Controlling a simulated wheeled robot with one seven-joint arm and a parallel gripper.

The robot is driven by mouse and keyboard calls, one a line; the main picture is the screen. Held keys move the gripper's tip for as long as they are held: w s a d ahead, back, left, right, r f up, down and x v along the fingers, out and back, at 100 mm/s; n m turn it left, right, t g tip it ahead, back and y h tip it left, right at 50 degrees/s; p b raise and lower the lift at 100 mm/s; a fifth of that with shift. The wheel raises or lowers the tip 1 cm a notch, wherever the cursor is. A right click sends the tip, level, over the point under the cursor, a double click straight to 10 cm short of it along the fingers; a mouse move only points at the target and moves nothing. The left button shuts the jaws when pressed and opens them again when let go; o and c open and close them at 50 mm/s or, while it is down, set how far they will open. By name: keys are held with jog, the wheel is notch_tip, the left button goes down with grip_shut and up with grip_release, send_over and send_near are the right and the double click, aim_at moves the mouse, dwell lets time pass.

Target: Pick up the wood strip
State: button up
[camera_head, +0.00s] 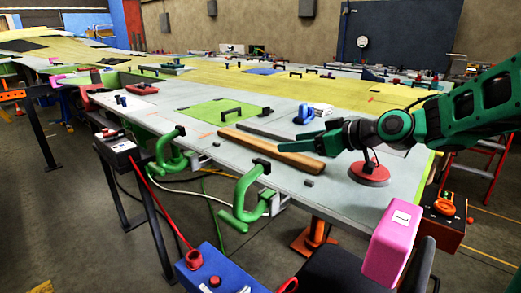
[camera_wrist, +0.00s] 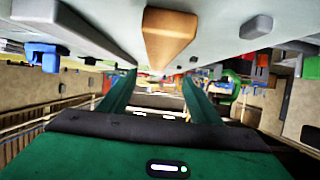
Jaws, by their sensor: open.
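The wood strip (camera_head: 262,148) is a long brown bar lying flat on the pale wing panel (camera_head: 210,148), near its front edge. In the wrist view the strip (camera_wrist: 168,38) shows end-on at the top centre, above the gap between the fingers. The exact gap between fingers and strip is hard to tell.
A dark grey bar (camera_head: 262,133) lies behind the strip. Green clamps (camera_head: 245,200) grip the front edge. A red round tool (camera_head: 369,174) stands below my wrist, and a blue clamp (camera_head: 304,117) sits behind my gripper. A green plate (camera_head: 215,110) lies farther back.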

aim_at(267, 145)
jog(key=x, duration=1)
jog(key=shift+w, duration=0.35)
jog(key=shift+c, duration=0.4)
jog(key=c, duration=1.2)
